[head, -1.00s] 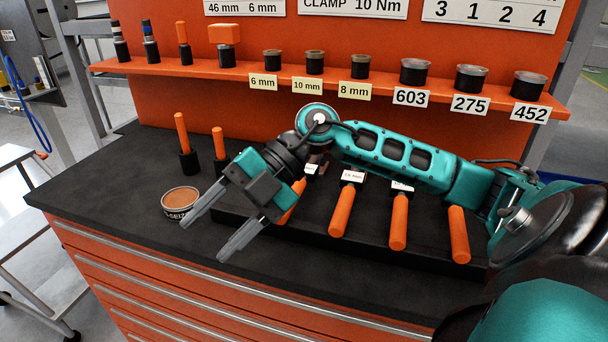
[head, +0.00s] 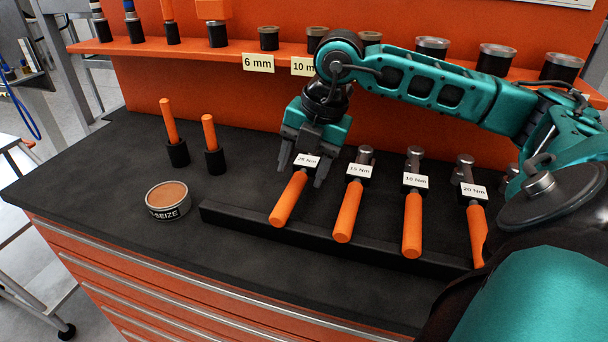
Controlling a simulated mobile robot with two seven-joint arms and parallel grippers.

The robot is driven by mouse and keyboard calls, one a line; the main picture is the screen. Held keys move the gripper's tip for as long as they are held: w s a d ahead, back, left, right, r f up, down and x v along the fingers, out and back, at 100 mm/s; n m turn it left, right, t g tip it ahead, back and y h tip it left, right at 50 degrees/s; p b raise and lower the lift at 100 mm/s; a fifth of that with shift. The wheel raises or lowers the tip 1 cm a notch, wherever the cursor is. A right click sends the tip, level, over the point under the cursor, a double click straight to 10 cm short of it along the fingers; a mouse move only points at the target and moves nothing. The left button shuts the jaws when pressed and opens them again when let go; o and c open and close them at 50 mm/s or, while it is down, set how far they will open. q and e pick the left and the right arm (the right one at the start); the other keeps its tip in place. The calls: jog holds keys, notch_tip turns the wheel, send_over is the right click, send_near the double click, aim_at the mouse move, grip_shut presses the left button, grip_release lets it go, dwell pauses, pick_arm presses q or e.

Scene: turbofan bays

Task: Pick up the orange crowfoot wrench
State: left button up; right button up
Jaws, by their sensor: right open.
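Several orange-handled wrenches with small white Nm labels lie in a row on a black rack (head: 235,222). I cannot tell which orange tool is the crowfoot wrench. My right gripper (head: 303,170) is open and points down at the leftmost wrench (head: 288,200), one finger on each side of its labelled block. I cannot tell whether the fingers touch it. The other wrenches (head: 348,212), (head: 412,225) and (head: 476,235) lie to the right. Two orange-handled tools (head: 168,122) and (head: 209,133) stand in black holders at the left. My left gripper is out of view.
An open round tin (head: 168,198) stands on the dark bench top (head: 90,185), left of the rack. An orange shelf (head: 150,47) behind carries sockets and orange-handled tools, one with a blocky top (head: 213,12).

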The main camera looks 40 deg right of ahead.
aim_at(297, 181)
jog(key=shift+x, duration=2.7)
grip_shut()
